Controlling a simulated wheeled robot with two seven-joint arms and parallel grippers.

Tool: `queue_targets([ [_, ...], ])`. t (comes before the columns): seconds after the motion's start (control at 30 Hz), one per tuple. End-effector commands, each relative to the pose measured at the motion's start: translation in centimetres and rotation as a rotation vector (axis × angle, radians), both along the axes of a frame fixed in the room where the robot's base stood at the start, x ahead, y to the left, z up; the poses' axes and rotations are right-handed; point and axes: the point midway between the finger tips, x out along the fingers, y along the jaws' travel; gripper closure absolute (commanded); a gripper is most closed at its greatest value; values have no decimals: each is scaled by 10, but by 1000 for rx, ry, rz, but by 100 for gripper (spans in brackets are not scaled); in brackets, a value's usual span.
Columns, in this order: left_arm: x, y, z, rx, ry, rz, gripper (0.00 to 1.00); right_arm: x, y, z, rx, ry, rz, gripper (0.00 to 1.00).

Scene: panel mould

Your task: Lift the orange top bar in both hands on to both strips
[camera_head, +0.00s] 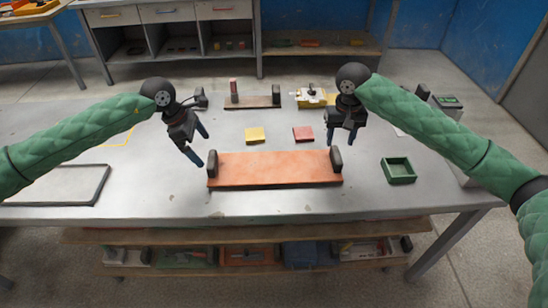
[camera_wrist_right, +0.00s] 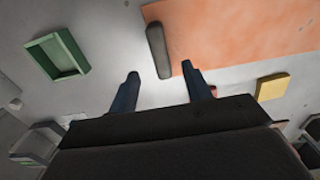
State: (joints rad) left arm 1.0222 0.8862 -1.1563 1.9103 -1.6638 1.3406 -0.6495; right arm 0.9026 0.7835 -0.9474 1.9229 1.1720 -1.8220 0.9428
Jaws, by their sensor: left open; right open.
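The orange top bar (camera_head: 275,169) lies flat near the table's front edge, a broad orange board. A dark upright piece stands at its left end (camera_head: 212,164) and another at its right end (camera_head: 336,159). My left gripper (camera_head: 200,149) is open and empty, just above and left of the left piece. My right gripper (camera_head: 341,141) is open above the right piece. In the right wrist view, the bar (camera_wrist_right: 245,40) and its dark end piece (camera_wrist_right: 158,50) lie beyond the open fingers (camera_wrist_right: 162,88), with nothing between them. I cannot tell which things are the strips.
A yellow block (camera_head: 255,135) and a red block (camera_head: 303,133) lie behind the bar. A green tray (camera_head: 398,170) stands to the right. A dark rack (camera_head: 252,102) is farther back. A grey panel (camera_head: 60,185) lies at the left.

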Motion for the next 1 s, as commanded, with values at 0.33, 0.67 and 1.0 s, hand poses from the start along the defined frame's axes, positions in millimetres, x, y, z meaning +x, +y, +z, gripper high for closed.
queue_targets([
  [0.33,0,-1,-2,0,1,0,0,0,0,-2,0,0,0,51],
  [0.67,0,-15,-36,-1,2,-1,0,-1,0,-39,0,1,1,51],
  [1.0,0,-29,-68,-2,0,0,0,0,0,-74,0,0,1,51],
])
